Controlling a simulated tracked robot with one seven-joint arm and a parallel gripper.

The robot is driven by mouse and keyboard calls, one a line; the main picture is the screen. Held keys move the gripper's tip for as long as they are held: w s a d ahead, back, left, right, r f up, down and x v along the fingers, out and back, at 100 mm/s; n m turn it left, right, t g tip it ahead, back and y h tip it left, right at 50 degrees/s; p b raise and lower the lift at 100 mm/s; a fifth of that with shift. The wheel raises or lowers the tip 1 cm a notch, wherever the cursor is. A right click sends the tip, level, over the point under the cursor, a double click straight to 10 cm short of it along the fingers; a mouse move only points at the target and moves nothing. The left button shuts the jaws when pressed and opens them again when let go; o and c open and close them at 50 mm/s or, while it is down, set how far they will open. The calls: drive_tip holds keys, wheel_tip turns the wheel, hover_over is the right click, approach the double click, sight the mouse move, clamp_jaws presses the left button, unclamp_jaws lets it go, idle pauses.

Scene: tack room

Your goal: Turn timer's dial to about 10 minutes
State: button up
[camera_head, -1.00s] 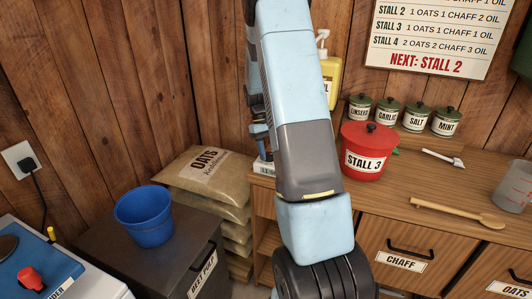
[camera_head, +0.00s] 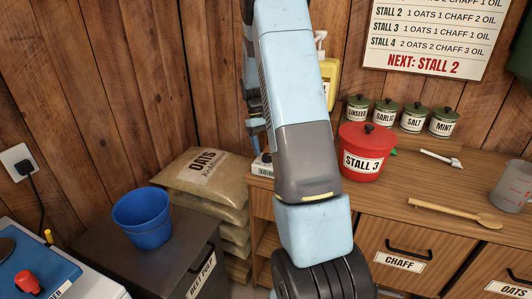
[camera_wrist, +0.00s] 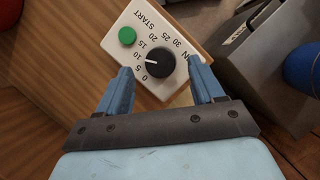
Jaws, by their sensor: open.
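The timer is a white box (camera_wrist: 187,24) with a green START button (camera_wrist: 127,36) and a black round dial (camera_wrist: 161,63), seen from above in the wrist view. The dial's white mark points left, at or very close to the 10. My gripper (camera_wrist: 160,65) is open, with one blue finger on each side of the dial in the picture; the fingers look apart from it and hold nothing. In the head view the timer (camera_head: 261,166) stands at the counter's left end, mostly hidden behind my arm.
A red STALL 3 pot (camera_head: 366,153), several green-lidded jars, a wooden spoon (camera_head: 455,213) and a measuring jug (camera_head: 511,187) are on the counter (camera_head: 400,185). A blue bucket (camera_head: 142,218) stands on the dark bin at left. A yellow pump bottle (camera_head: 331,80) is behind my arm.

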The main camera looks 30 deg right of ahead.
drive_tip(key=v, duration=1.1)
drive_tip(key=s+a+r+t, duration=0.5)
drive_tip(key=s+a+r, duration=0.6)
drive_tip(key=s+r, duration=0.2)
drive_tip(key=s+a+t, duration=0.2)
drive_tip(key=s+a, duration=0.2)
drive_tip(key=s, duration=0.5)
drive_tip(key=s+a+t, duration=0.3)
drive_tip(key=s+a, duration=0.2)
drive_tip(key=s, duration=0.4)
drive_tip(key=shift+s, duration=0.35)
